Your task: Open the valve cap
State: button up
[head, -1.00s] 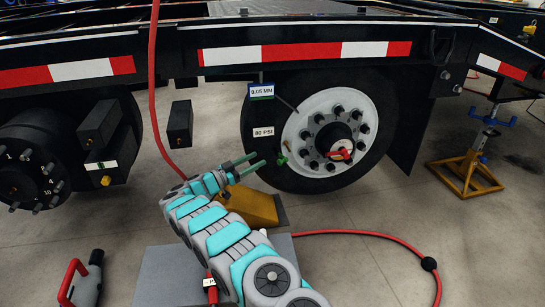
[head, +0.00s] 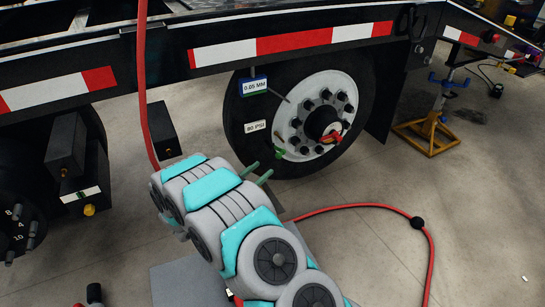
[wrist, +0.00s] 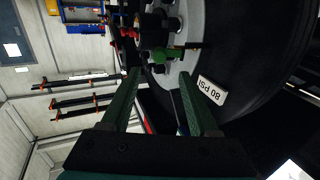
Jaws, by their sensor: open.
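The valve cap (head: 279,153) is a small green piece on the valve at the lower left of the white wheel hub (head: 296,120). In the wrist view the green valve cap (wrist: 167,54) shows just beyond my fingertips, roughly between their lines. My gripper (head: 260,170) shows as green fingertips left of and below the cap in the head view, the rest hidden behind my arm. In the wrist view my gripper (wrist: 160,75) is open and empty, its two green fingers apart. I cannot tell the exact gap between fingertips and cap.
The black tire (head: 253,148) carries an "80 PSI" label (head: 255,127) and a "0.05 MM" tag (head: 254,87). A red hose (head: 147,90) hangs at left; another red hose (head: 365,206) lies on the floor. A yellow jack stand (head: 428,135) stands at right.

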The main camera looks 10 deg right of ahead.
aim_at(277, 157)
jog(key=shift+x, duration=3.75)
jog(key=shift+c, duration=0.3)
grip_shut()
